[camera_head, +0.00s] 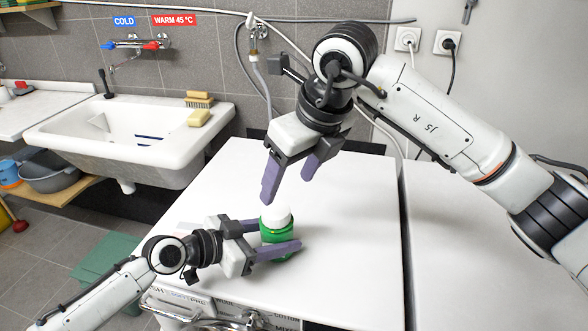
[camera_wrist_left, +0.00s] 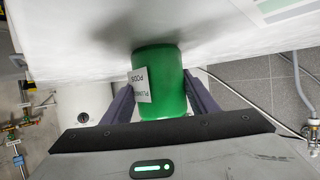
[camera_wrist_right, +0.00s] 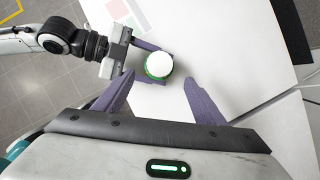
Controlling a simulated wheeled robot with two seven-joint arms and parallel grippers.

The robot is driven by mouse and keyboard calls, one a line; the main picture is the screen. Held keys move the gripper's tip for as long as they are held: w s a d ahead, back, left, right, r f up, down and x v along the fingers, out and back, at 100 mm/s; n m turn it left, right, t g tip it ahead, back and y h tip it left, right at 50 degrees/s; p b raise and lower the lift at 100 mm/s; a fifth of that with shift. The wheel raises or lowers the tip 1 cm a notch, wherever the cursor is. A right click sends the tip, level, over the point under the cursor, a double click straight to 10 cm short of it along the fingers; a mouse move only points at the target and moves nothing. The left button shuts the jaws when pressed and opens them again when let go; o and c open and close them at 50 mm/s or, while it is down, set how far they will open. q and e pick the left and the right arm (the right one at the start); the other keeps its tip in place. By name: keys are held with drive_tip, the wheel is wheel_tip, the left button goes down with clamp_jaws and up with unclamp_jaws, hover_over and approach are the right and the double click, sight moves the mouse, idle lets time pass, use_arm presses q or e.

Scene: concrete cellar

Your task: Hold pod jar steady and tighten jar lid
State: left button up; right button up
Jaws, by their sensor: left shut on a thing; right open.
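The green pod jar (camera_head: 277,235) stands upright on the white machine top and carries a white lid (camera_head: 276,215). A paper label shows on the jar (camera_wrist_left: 163,82) in the left wrist view. My left gripper (camera_head: 270,238) is shut around the jar's body, one finger on each side. My right gripper (camera_head: 291,185) is open and empty, above the jar and apart from the lid. In the right wrist view the round lid (camera_wrist_right: 159,65) lies beyond the fingertips, roughly between them. The lid's seating on the jar is too small to tell.
The white machine top (camera_head: 350,220) is clear around the jar, with a second white top (camera_head: 480,240) to the right across a gap. A sink (camera_head: 140,135) with a brush and a sponge (camera_head: 199,118) stands at the left. A hose (camera_head: 258,75) hangs behind.

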sight(276, 210)
drive_tip(key=x, duration=0.9)
drive_tip(key=shift+a+f, duration=0.1)
drive_tip(key=shift+f, duration=0.2)
drive_tip(key=c, duration=1.3)
drive_tip(key=m, duration=0.2)
drive_tip(key=shift+a+m+t+h, duration=0.15)
drive_tip(key=shift+m+t+h, duration=0.15)
drive_tip(key=shift+m+h, duration=0.1)
drive_tip(key=m+h, duration=0.1)
drive_tip(key=m, duration=0.2)
drive_tip(key=shift+r, duration=0.1)
use_arm(q)
drive_tip(key=shift+f, duration=0.1)
